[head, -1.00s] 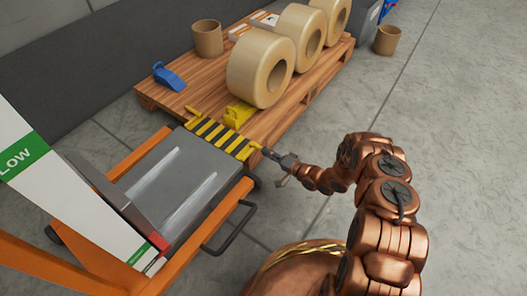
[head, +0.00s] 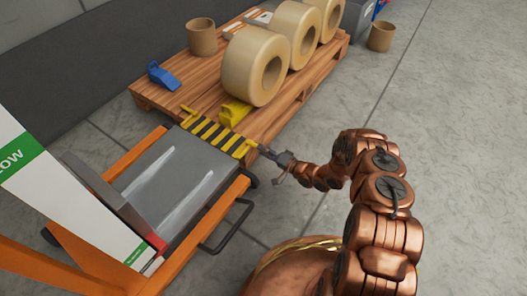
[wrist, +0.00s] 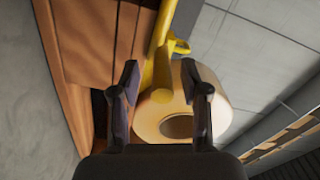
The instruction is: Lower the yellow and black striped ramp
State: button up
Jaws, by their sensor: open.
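The yellow and black striped ramp (head: 213,134) is at the far end of the grey lift platform (head: 165,178), against the near edge of the wooden pallet. Yellow handle-like pieces stick out at its sides; the right one (head: 250,143) is nearest my gripper. My gripper (head: 263,149) is open at the ramp's right end. In the wrist view a yellow bar (wrist: 162,70) runs down between the open fingers of my gripper (wrist: 161,95). I cannot tell whether the fingers touch it. The ramp's exact tilt is hard to judge.
The pallet (head: 160,97) carries several large tan rolls (head: 254,65), a yellow wedge (head: 235,113), a blue tool (head: 163,76) and a tan cup-like core (head: 201,37). The orange lift frame (head: 215,213) stands at left.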

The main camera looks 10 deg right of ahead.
jog(key=shift+d, duration=0.1)
jog(key=v, duration=1.2)
